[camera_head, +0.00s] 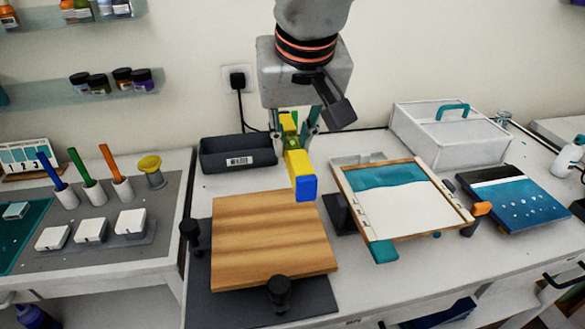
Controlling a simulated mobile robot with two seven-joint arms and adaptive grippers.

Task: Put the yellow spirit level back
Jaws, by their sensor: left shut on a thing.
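The yellow spirit level (299,164) has a blue end cap facing the camera. It is above the back edge of the wooden board, lengthwise toward the camera. My left gripper (296,122) comes down from the top and is shut on the spirit level, its fingers on either side of the far part. The level appears held above the table; the exact gap cannot be told. A dark grey tray (237,155) with a barcode label stands just left of the gripper. Its inside looks empty. My right gripper is not in view.
The wooden board (268,242) rests on a dark base with black knobs. A framed panel (400,198) with teal and white stands to its right, then a blue painted panel (513,199). A white box (449,134) with a teal handle is behind. A side table (90,264) is left.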

